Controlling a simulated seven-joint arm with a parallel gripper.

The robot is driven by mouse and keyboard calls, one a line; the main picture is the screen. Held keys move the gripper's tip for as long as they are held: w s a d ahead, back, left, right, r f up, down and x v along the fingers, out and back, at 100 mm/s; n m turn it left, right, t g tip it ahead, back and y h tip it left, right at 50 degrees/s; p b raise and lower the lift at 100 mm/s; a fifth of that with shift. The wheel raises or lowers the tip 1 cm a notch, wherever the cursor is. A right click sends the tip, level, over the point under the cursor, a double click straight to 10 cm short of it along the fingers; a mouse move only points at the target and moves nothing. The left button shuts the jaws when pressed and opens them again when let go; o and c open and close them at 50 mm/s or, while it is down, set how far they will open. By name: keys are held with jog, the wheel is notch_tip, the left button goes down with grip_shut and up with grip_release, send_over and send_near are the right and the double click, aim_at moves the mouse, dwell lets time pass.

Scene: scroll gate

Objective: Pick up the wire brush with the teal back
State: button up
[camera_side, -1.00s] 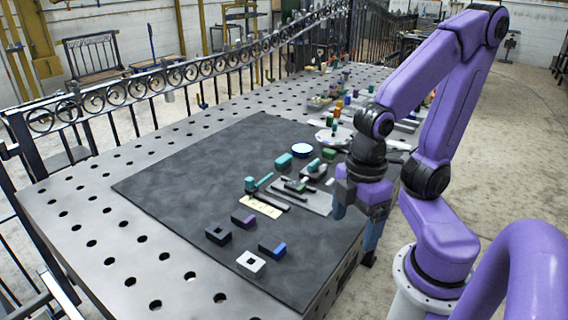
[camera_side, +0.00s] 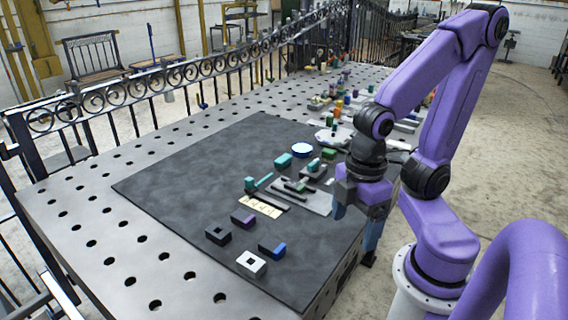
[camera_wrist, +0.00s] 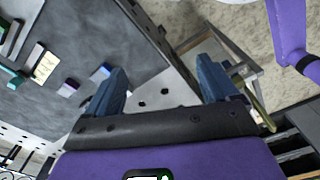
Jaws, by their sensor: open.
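Several teal things lie on the dark mat in the side view. One is a small teal-topped block (camera_side: 283,160), another a teal-headed piece with a teal handle (camera_side: 252,184), and a third a teal piece (camera_side: 314,165) among grey parts. They are too small for me to tell which is the wire brush; no bristles show. My gripper (camera_side: 355,222) is at the mat's right edge, to the right of and apart from all three. In the wrist view my gripper (camera_wrist: 163,70) has its two blue fingers wide apart with nothing between them.
The dark mat (camera_side: 170,180) lies on a perforated metal table (camera_side: 75,210). A purple block (camera_side: 243,220), a blue block (camera_side: 272,250), a white square (camera_side: 251,263) and a cream plate (camera_side: 261,206) lie near my gripper. More small items crowd the far end. The mat's left half is clear.

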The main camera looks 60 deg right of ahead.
jog(key=c, duration=0.4)
